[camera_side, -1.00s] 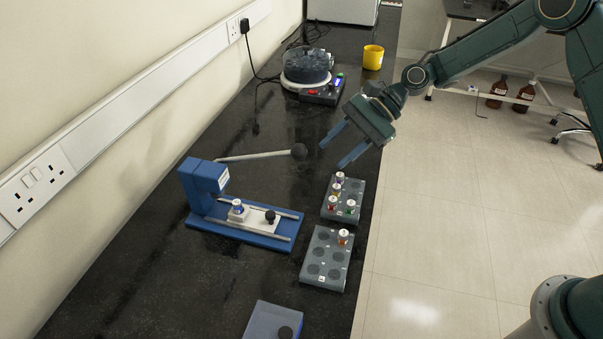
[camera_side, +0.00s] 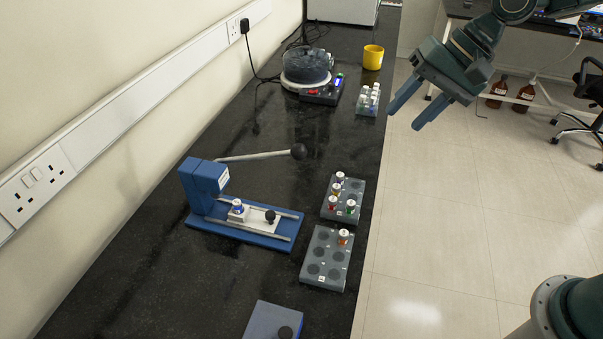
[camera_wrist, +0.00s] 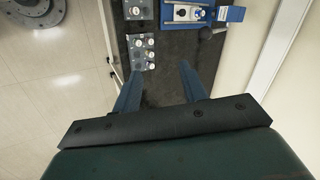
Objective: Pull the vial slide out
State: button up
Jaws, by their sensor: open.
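The blue press (camera_side: 203,182) stands on the black bench with its long lever (camera_side: 245,156) pointing right, ending in a black ball. Its white vial slide (camera_side: 258,218) lies on two rails, out to the right of the press head. The slide also shows in the wrist view (camera_wrist: 187,12). My gripper (camera_side: 410,115) is open and empty, in the air beyond the bench's right edge, well apart from the slide.
Two grey racks with capped vials, one (camera_side: 343,198) behind the other (camera_side: 325,258), stand right of the press. Another vial rack (camera_side: 368,100), a yellow cup (camera_side: 373,57) and a round device (camera_side: 306,68) stand farther back. A blue-grey block (camera_side: 272,322) is at the front.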

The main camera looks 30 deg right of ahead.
jog(key=s+d+r+n+t+h, duration=0.1)
jog(key=s+d+r+n+h, duration=0.15)
jog(key=s, duration=0.25)
jog(key=s+d+r+n+t+h, duration=0.1)
jog(key=s+d+r+n, duration=0.15)
jog(key=s, duration=0.35)
jog(key=n+h, duration=0.1)
jog(key=h, duration=0.1)
send_over(270, 214)
jog(key=s, duration=0.6)
notch_tip(270, 214, down, 17)
jog(key=shift+g, duration=0.3)
jog(key=shift+w+f+y, duration=0.1)
jog(key=shift+y, duration=0.15)
jog(key=x, duration=1.3)
jog(key=shift+f, duration=0.3)
grip_shut()
